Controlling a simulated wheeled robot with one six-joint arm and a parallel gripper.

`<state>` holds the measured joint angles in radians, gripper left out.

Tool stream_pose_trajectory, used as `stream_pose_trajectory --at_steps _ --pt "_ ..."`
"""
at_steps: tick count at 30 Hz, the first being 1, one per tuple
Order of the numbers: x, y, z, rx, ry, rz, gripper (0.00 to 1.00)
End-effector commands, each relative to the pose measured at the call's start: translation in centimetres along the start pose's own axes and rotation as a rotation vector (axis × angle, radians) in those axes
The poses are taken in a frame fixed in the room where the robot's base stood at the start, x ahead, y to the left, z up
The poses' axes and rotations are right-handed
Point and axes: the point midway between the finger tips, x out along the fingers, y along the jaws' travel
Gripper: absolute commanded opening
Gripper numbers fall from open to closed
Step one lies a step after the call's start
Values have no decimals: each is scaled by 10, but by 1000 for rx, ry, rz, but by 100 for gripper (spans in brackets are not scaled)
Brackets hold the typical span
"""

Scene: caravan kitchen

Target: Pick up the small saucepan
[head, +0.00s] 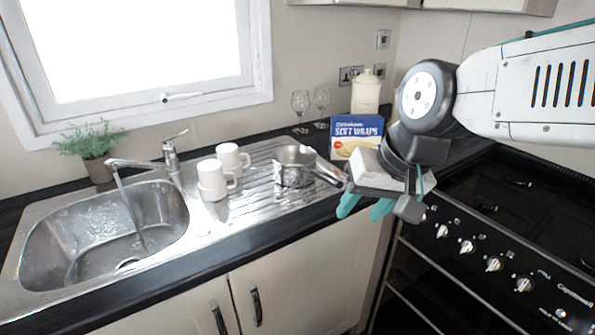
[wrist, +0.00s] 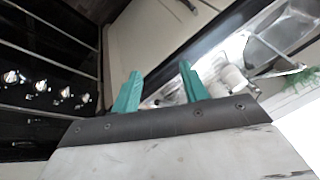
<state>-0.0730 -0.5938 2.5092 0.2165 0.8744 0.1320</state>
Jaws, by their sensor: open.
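The small saucepan (head: 294,166) is shiny metal and stands upright on the ribbed drainer of the sink in the head view. Its handle points right, toward my gripper, and its end is close to or behind the gripper in the picture. My gripper (head: 365,207) has teal fingers and is to the right of the pan, over the counter's front edge. In the wrist view the two teal fingers (wrist: 158,92) are apart with nothing held between them. I cannot make out the saucepan clearly in the wrist view.
White mugs (head: 214,179) stand left of the pan. A blue Soft Wraps box (head: 356,134), wine glasses (head: 301,104) and a cream canister (head: 366,93) stand behind. The sink (head: 62,235) has a running tap (head: 170,156). A black cooker (head: 492,215) is at right.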

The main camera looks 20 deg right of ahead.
Motion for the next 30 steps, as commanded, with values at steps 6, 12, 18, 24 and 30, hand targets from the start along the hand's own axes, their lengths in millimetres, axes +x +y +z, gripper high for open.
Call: stream_pose_trajectory --at_steps 6,12,18,24,30 --pt "59 -80 -127 468 295 -269 44" --pt "117 -94 -210 973 598 -363 44" --pt "169 -62 -230 1378 967 -304 44" --pt "189 -36 -209 1540 1269 -217 44" --pt "193 -22 -204 1572 1379 -185 44"
